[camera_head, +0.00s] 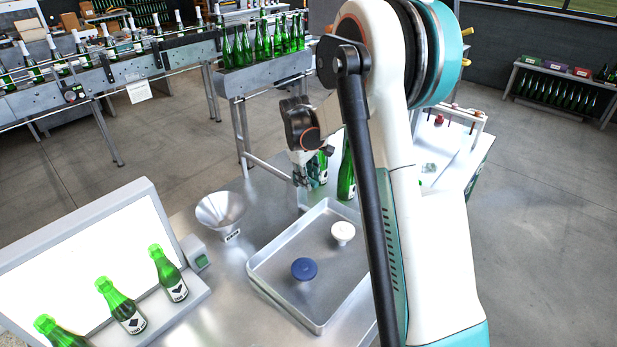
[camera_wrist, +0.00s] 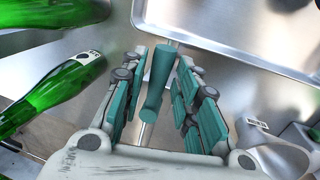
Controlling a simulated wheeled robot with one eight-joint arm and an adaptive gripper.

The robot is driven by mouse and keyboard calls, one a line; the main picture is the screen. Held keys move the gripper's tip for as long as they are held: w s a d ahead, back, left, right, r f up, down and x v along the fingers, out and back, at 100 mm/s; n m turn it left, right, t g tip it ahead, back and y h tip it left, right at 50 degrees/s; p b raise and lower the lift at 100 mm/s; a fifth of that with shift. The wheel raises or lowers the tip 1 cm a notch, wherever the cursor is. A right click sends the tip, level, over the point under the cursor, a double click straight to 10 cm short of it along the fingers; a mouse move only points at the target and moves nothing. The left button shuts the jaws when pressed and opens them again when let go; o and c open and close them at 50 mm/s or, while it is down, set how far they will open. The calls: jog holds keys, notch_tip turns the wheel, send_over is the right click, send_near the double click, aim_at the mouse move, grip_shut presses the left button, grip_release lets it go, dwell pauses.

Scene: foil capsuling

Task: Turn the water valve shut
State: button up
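In the wrist view, a teal bar-like handle (camera_wrist: 157,82) lies between my gripper's two fingers, with a metal stem showing at its ends. It looks like the water valve's handle, but I cannot be sure. My gripper (camera_wrist: 161,66) is open around it, with a gap seen on both sides. In the head view my gripper (camera_head: 301,180) points down at the back of the metal table, beside the tray. The handle cannot be made out clearly there.
A metal tray (camera_head: 262,281) holds a blue knob-like piece (camera_head: 304,269) and a white one (camera_head: 343,233). A funnel (camera_head: 221,211) stands to the left. Green bottles (camera_head: 346,180) stand close to my gripper; others stand by the bright panel (camera_head: 95,255).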

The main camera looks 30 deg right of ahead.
grip_shut()
jog(key=shift+d, duration=0.1)
jog(key=w+d+n+y+b, duration=0.1)
jog(key=w+d+n, duration=0.1)
jog(key=n, duration=0.7)
jog(key=w+d+n+t+y+b, duration=0.1)
jog(key=w+n, duration=0.4)
jog(key=n, duration=0.4)
jog(key=shift+d+y, duration=0.4)
dwell(0.3)
